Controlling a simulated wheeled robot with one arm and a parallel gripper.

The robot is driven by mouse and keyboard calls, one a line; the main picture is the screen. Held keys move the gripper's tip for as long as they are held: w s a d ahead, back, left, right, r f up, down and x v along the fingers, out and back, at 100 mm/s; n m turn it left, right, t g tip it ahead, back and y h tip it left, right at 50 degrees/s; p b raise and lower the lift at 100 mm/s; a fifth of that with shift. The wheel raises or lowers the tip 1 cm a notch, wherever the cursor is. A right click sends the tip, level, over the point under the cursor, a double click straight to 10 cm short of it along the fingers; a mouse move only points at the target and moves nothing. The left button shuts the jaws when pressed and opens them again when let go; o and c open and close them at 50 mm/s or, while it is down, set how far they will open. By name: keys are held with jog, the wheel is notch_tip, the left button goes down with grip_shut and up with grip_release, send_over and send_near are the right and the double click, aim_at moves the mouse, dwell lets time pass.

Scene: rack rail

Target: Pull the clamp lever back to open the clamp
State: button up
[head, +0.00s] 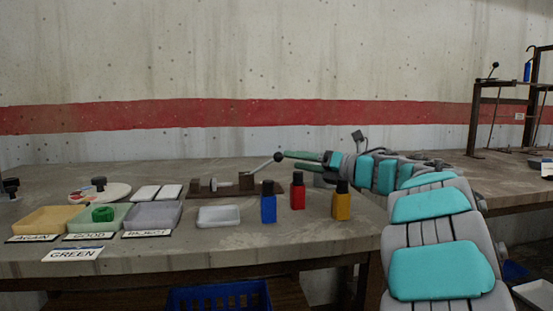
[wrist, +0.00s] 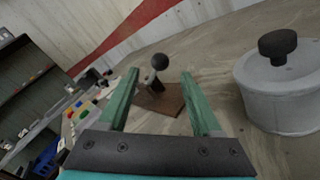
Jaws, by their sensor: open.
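The clamp (head: 222,184) sits on a brown wooden base on the bench in the head view. Its metal lever rises to the right and ends in a black ball knob (head: 278,157). My gripper (head: 284,160) has green fingers and reaches in from the right, with its tips close to the knob. In the wrist view the two fingers of my gripper (wrist: 160,85) are apart. The black knob (wrist: 160,62) shows between and beyond their tips, with the wooden base (wrist: 160,100) below it. I cannot tell whether a finger touches the knob.
Blue (head: 268,207), red (head: 298,192) and yellow (head: 341,203) bottles stand in front of my arm. A white tray (head: 219,215) lies before the clamp. Sorting trays labelled AGAIN, GOOD and REJECT are at left. A grey lidded pot (wrist: 283,95) stands at right in the wrist view.

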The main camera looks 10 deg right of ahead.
aim_at(279, 157)
jog(key=x, duration=0.6)
jog(key=shift+w+a+p, duration=0.2)
jog(key=shift+w+p, duration=0.05)
jog(key=shift+p, duration=0.1)
jog(key=shift+c, duration=0.3)
grip_shut()
dwell(0.8)
